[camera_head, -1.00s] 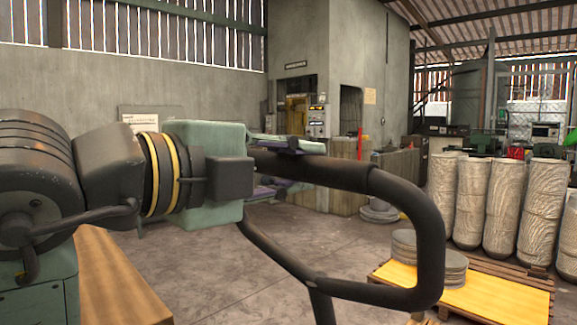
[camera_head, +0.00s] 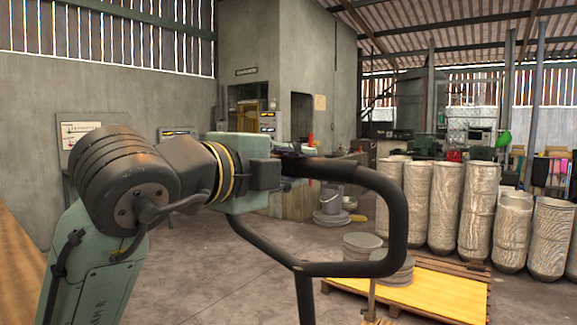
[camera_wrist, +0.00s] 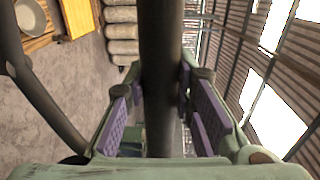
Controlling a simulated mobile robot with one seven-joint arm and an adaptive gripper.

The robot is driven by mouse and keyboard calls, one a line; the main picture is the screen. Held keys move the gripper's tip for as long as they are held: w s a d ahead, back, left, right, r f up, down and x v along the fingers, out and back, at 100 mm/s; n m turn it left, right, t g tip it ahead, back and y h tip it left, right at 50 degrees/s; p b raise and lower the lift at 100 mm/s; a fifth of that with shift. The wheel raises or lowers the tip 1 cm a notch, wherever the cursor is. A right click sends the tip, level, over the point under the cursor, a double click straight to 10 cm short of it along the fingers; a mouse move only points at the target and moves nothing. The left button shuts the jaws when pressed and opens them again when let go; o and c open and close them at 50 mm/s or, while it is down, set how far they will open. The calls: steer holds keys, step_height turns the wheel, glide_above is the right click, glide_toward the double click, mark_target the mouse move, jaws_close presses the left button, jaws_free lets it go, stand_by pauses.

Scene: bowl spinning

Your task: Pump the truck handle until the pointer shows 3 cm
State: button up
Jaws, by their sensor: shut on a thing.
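The truck handle is a dark looped bar (camera_head: 385,190) that fills the middle of the head view, its lower rod running out of the bottom edge. My gripper (camera_head: 292,152) is shut on the upper bar of the loop near its left end. In the wrist view the handle (camera_wrist: 161,60) runs top to bottom between the two purple finger pads of my gripper (camera_wrist: 162,108). The pointer, its scale and the truck's body cannot be made out in either view.
A wooden pallet with a yellow top (camera_head: 440,288) and stacked grey discs (camera_head: 362,243) stands beyond the handle. Tall pale cylinders (camera_head: 445,205) stand in a row at right. A wooden surface (camera_head: 15,265) is at lower left. Open concrete floor (camera_head: 195,265) lies between.

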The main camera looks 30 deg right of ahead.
steer(key=shift+w, duration=0.1)
steer(key=p+x, duration=0.1)
steer(key=x, duration=0.3)
steer(key=r+p+x, duration=0.1)
steer(key=x, duration=0.3)
steer(key=r+p+x, duration=0.1)
steer(key=p+x, duration=0.1)
steer(key=x, duration=0.1)
steer(key=shift+w+d+r, duration=0.1)
steer(key=shift+w+d, duration=0.05)
steer(key=shift+d, duration=0.3)
steer(key=o, duration=2.3)
steer(key=shift+a, duration=0.15)
steer(key=v, duration=0.9)
steer(key=shift+a, duration=0.35)
